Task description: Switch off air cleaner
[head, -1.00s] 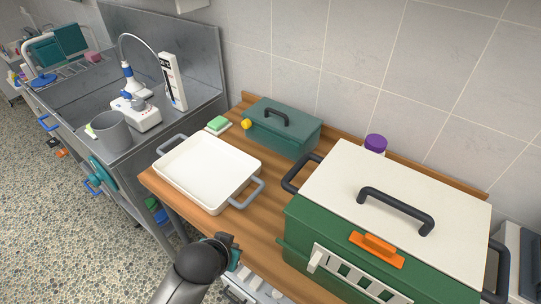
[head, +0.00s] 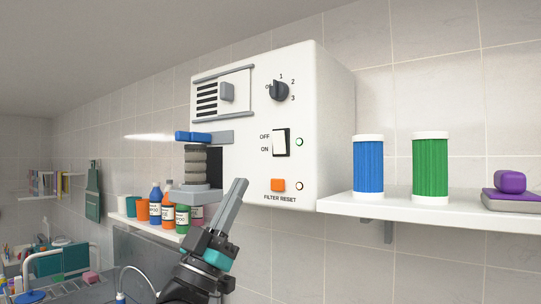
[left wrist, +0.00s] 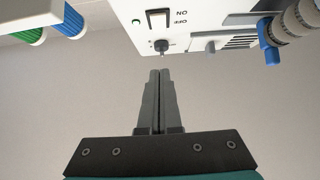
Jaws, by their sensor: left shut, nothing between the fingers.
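The air cleaner (head: 332,120) is a white box on the wall in the head view. Its front has a white rocker switch (head: 281,143) in a dark frame, with OFF above ON at its left. Which way the rocker is pressed I cannot tell. A dark dial (head: 279,90) is above the switch and an orange filter reset button (head: 278,185) below. My left gripper (head: 240,183) is shut and empty, pointing up, left of the orange button and lower than the switch. In the left wrist view its fingers (left wrist: 159,72) show apart from the panel; the switch (left wrist: 158,18) shows beyond them, upside down.
A small green-ringed light (head: 299,142) is right of the switch. A blue-handled fitting (head: 194,136) with a ribbed grey column stands at the unit's left. Several bottles (head: 168,211) are on a shelf behind my gripper. Blue (head: 368,167) and green (head: 430,167) canisters stand on the right shelf.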

